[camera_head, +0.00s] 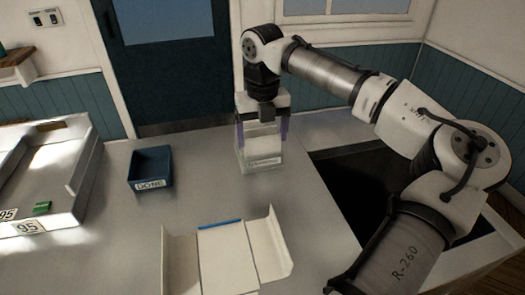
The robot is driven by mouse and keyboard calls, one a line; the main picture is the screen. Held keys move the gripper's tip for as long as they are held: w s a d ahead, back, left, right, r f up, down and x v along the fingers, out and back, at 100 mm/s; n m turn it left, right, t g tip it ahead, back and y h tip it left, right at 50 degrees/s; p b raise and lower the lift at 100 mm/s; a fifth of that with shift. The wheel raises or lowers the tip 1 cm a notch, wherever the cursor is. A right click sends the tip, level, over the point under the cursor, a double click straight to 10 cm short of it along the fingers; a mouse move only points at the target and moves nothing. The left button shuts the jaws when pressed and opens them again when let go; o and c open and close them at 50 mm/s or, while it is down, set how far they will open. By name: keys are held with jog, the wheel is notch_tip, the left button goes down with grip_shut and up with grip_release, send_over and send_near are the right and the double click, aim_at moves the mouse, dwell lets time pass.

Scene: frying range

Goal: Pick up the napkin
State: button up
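A pale napkin stack (264,144) shows in the head view as a white block in a clear, labelled holder (261,162) on the counter. The label is too small to read with certainty. My gripper (262,132) points down over the holder. Its two fingers are spread wide, one at each side of the white block. I cannot tell whether they touch it. A single napkin cannot be made out apart from the block.
A dark blue bin (151,168) marked DONE stands left of the holder. An open white carton (228,258) with a blue strip (221,224) lies in front. A dark recess (360,190) is at the right. The grey counter (190,205) between is clear.

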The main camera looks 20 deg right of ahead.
jog(key=c, duration=0.3)
jog(key=shift+r, duration=0.15)
